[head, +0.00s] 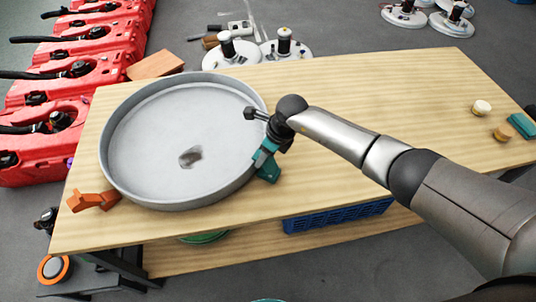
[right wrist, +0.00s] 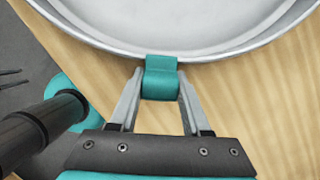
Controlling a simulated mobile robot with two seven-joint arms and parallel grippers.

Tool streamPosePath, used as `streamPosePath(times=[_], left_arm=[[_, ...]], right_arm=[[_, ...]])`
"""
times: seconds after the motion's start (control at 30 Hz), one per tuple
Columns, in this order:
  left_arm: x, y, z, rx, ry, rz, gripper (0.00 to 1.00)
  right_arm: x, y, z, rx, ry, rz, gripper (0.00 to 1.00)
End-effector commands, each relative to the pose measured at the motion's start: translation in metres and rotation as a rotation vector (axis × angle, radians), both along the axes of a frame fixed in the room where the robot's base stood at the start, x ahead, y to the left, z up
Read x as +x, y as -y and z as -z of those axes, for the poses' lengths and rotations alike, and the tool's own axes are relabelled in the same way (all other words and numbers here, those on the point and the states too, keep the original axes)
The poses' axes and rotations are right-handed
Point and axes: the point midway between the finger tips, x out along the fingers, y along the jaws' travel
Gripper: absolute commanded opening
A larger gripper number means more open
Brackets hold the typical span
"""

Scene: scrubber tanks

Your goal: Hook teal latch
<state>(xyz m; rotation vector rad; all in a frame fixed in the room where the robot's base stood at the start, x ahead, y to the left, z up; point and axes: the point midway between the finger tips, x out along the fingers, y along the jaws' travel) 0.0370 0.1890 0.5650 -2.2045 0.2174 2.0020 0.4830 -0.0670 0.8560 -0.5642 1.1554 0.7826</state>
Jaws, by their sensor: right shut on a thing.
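A large round grey pan (head: 185,140) lies on the wooden table, with a dark smudge inside it. The teal latch (head: 269,174) is at the pan's right front side. In the right wrist view the teal latch (right wrist: 161,78) stands between my two fingers, its top end at the pan's rim (right wrist: 215,55). I cannot tell whether it is hooked over the rim. My right gripper (head: 264,158) is shut on the teal latch; its hand partly hides it in the head view. An orange latch (head: 92,201) is at the pan's left front. My left gripper is not in view.
A brown block (head: 155,65) is behind the pan. Red tanks (head: 95,60) line the left. A blue crate (head: 338,215) sits below.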

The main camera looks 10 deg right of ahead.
Motion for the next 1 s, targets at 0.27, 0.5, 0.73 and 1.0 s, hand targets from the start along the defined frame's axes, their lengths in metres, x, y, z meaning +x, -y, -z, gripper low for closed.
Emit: streamPosePath(times=[0.27, 0.5, 0.73, 1.0], left_arm=[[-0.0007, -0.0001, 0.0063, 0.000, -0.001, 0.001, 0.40], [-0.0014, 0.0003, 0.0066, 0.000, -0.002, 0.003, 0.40], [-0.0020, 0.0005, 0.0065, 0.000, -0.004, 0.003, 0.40], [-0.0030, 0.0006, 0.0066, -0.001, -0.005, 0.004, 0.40]], right_arm=[[0.0032, -0.0029, 0.0026, -0.055, -0.042, 0.002, 0.00], [0.0030, -0.0030, 0.0028, -0.063, -0.049, 0.003, 0.00], [0.0028, -0.0029, 0.0030, -0.063, -0.050, 0.002, 0.48], [0.0026, -0.0033, 0.0029, -0.062, -0.049, 0.001, 0.78]])
